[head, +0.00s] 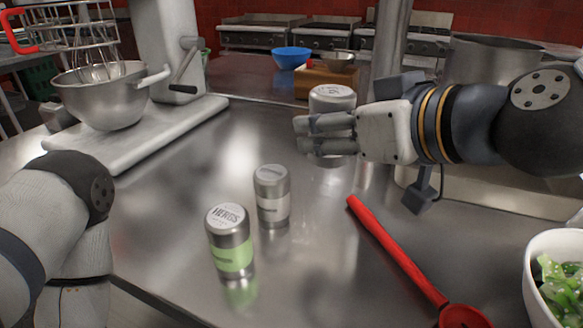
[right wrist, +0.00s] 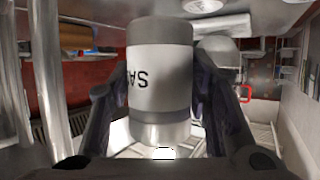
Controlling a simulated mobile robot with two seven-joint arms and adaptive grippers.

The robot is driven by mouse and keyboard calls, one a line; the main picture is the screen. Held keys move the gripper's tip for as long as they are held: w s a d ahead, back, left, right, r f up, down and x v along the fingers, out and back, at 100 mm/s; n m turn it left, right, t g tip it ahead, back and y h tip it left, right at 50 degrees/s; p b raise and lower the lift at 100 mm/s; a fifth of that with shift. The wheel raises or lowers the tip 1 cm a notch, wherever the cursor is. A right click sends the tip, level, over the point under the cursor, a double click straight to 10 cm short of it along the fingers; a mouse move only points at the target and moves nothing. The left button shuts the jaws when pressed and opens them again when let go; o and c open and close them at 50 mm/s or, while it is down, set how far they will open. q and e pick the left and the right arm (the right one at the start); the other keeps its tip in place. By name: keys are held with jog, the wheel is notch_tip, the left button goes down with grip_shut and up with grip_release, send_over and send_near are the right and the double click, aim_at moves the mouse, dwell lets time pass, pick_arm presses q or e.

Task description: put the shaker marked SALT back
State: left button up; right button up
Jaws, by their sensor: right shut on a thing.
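The salt shaker (head: 333,98) is a metal cylinder with a white label. In the right wrist view the salt shaker (right wrist: 160,85) shows the letters "SA", upside down; the rest of the word is out of sight. My right gripper (head: 322,135) is shut around it and holds it upright above the steel counter, partly hiding its body. A green-banded shaker (head: 231,256) with "HERBS" on its lid stands on the counter nearer to me. Another metal shaker (head: 272,200) with a pale band stands just behind it. My left gripper is out of view.
A red ladle (head: 395,250) lies on the steel counter (head: 170,240) right of the shakers. A white bowl of greens (head: 540,290) is at the lower right. A stand mixer (head: 140,140) is at the left. A large pot (head: 490,62) stands behind my right arm.

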jog(key=shift+w+a+f, duration=0.1)
jog(key=shift+w, duration=0.3)
jog(key=w+a+f, duration=0.1)
jog(key=w+f, duration=0.2)
jog(key=w, duration=0.1)
jog(key=w+a+f, duration=0.1)
jog(key=w+f, duration=0.2)
jog(key=w+a+f+b, duration=0.1)
jog(key=w+a+f, duration=0.1)
jog(key=w+f, duration=0.1)
jog(key=shift+w, duration=0.85)
jog(key=f, duration=0.4)
jog(key=shift+w+a, duration=0.1)
jog(key=shift+w, duration=0.3)
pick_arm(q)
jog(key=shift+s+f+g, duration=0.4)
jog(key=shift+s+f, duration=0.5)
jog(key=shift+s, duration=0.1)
pick_arm(e)
jog(key=shift+r, duration=0.15)
jog(key=o, duration=1.3)
jog(key=shift+f, duration=0.2)
